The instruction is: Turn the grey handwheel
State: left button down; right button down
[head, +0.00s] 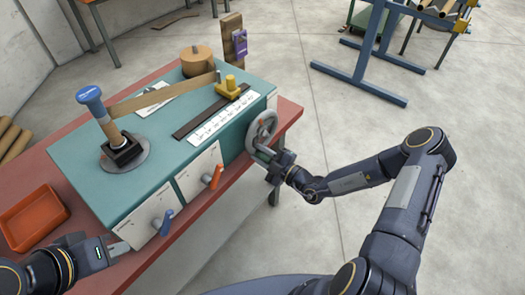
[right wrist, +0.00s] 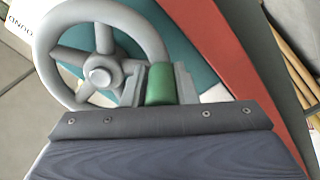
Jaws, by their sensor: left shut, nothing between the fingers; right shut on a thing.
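The grey handwheel (head: 250,132) is mounted on the right end of the teal winder box. In the right wrist view it shows as a spoked wheel (right wrist: 98,75) with a bolt at its hub. A green handle (right wrist: 160,86) stands at its rim. My right gripper (head: 266,154) is at the wheel's lower right edge. In the right wrist view its two fingers are on either side of the green handle, shut on it. My left gripper (head: 119,248) is shut and empty at the front left, by the box's lower front corner.
The teal box (head: 75,150) stands on a red bench (head: 190,229). Its front has an orange lever (head: 214,177) and a blue lever (head: 163,222). A blue-topped post (head: 90,97) rises on top. An orange tray (head: 34,217) is at left.

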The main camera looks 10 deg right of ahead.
jog(key=shift+s+a+f, duration=0.2)
jog(key=shift+s+a, duration=0.1)
jog(key=c, duration=1.4)
grip_release()
jog(key=shift+o, duration=0.8)
jog(key=shift+r, duration=0.15)
jog(key=shift+s+d, duration=0.3)
jog(key=shift+d, duration=0.15)
jog(key=b+v, duration=0.1)
jog(key=v, duration=0.5)
jog(key=shift+s+d, duration=0.15)
jog(key=shift+s, duration=0.25)
